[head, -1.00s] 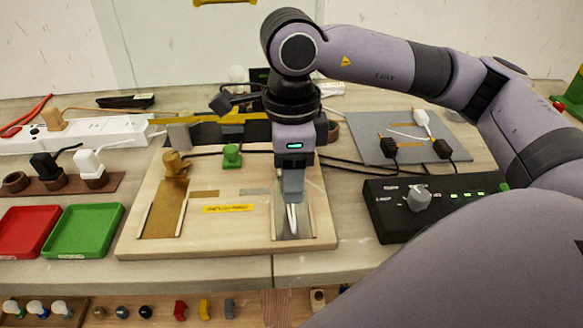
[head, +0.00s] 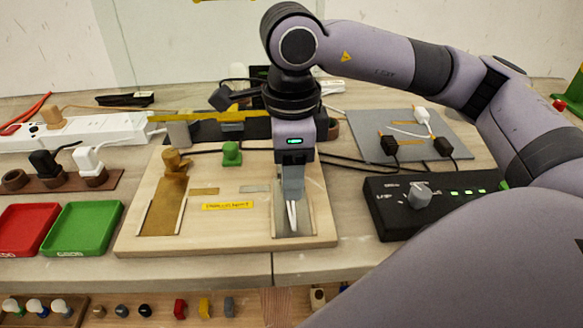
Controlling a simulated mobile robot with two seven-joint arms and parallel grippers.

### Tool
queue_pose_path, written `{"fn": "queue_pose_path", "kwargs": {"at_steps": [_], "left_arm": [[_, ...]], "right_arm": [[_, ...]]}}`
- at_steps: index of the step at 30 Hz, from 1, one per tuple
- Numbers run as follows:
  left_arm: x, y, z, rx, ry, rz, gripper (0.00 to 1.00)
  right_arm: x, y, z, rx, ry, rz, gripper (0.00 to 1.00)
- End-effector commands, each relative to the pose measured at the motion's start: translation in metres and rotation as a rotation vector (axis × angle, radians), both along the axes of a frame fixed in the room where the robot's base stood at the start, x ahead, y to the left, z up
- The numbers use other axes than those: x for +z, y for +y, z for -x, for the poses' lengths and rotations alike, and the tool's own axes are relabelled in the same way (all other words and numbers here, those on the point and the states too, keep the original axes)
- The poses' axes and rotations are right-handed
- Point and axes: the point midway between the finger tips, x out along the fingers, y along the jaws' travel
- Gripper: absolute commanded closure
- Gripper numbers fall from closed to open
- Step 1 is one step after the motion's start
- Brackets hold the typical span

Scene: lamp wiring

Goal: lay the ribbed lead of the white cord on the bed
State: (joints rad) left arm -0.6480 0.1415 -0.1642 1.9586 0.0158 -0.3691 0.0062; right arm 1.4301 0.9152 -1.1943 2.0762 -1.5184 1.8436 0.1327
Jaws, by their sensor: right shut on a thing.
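My right gripper (head: 291,198) points down over the right-hand grey bed (head: 310,225) of the wooden board. It is shut on the white cord's end (head: 291,216), whose two thin white leads show below the fingers, low over or on the bed. I cannot tell whether they touch it, or which lead is ribbed. My arm hides most of the cord behind the gripper. My left gripper is not in view.
The wooden board (head: 140,232) also has a brass-coloured bed (head: 163,210) on the left and a green block (head: 231,153) at the back. A black control box (head: 385,215) with a knob stands close on the right. Red and green trays (head: 85,228) lie left.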

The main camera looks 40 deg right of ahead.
Motion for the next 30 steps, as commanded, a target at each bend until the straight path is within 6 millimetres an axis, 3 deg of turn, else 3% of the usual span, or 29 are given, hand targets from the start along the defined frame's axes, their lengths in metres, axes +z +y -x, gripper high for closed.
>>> {"fn": "queue_pose_path", "kwargs": {"at_steps": [15, 30], "left_arm": [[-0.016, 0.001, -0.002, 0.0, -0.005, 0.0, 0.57], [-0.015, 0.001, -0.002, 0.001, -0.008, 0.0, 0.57]], "right_arm": [[-0.017, 0.0, 0.0, 0.0, 0.0, 0.0, 0.81], [-0.017, 0.0, 0.0, 0.0, 0.0, 0.0, 0.81]]}}
